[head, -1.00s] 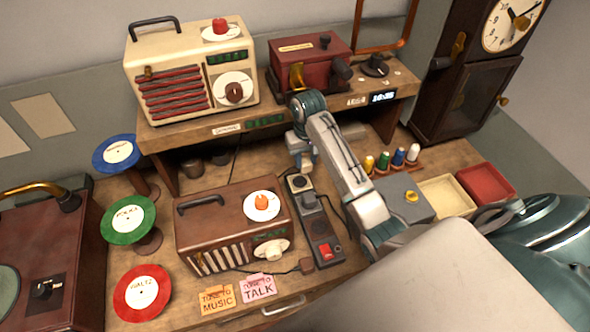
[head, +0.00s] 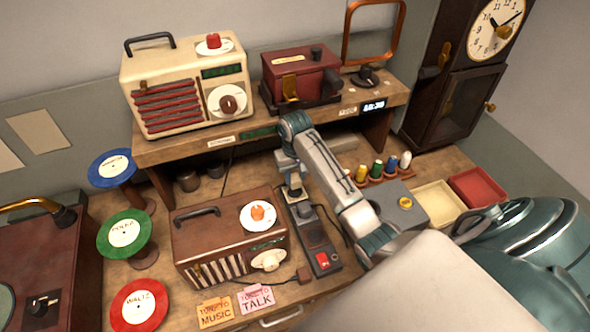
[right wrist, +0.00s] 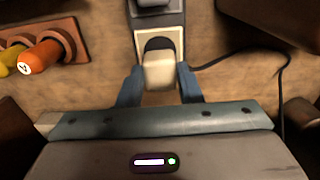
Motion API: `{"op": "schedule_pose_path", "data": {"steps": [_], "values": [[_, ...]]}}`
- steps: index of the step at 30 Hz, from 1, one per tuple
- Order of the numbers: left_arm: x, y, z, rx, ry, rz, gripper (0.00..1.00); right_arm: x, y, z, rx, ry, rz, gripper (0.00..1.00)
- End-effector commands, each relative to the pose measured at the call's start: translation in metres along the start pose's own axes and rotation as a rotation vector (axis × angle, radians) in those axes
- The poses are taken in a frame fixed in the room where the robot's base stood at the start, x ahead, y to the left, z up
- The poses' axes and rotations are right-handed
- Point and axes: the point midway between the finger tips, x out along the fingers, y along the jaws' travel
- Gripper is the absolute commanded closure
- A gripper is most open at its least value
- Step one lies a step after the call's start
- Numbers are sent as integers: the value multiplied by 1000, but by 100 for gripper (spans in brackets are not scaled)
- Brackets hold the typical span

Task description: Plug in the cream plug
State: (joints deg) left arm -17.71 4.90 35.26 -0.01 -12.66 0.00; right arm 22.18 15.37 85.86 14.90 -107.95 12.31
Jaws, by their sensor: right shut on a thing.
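My right gripper (head: 292,188) is over the far end of the dark power strip (head: 316,236) on the bench, beside the brown radio. In the right wrist view the gripper (right wrist: 160,88) is shut on the cream plug (right wrist: 159,72), with one blue finger on each side. The plug overlaps the near part of a dark round socket (right wrist: 158,43) in a cream surround on the strip. I cannot tell whether the plug is seated in the socket or just above it. A black cord (right wrist: 235,55) runs off to the right there. My left gripper is not in view.
A brown radio (head: 225,232) stands close left of the strip. The cream radio's shelf (head: 185,150) is behind.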

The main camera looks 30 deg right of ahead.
Motion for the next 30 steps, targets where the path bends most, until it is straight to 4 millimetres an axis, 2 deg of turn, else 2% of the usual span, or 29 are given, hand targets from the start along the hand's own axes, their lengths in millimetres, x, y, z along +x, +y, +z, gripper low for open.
{"op": "schedule_pose_path", "data": {"steps": [6, 11, 30], "values": [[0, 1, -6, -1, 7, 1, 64, 18, 0, 0, 0, 0, 0, 88], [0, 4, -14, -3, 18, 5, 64, 24, 0, 0, 1, -1, 1, 88], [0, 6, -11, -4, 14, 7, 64, 26, 0, 0, 0, 1, 0, 88]]}}
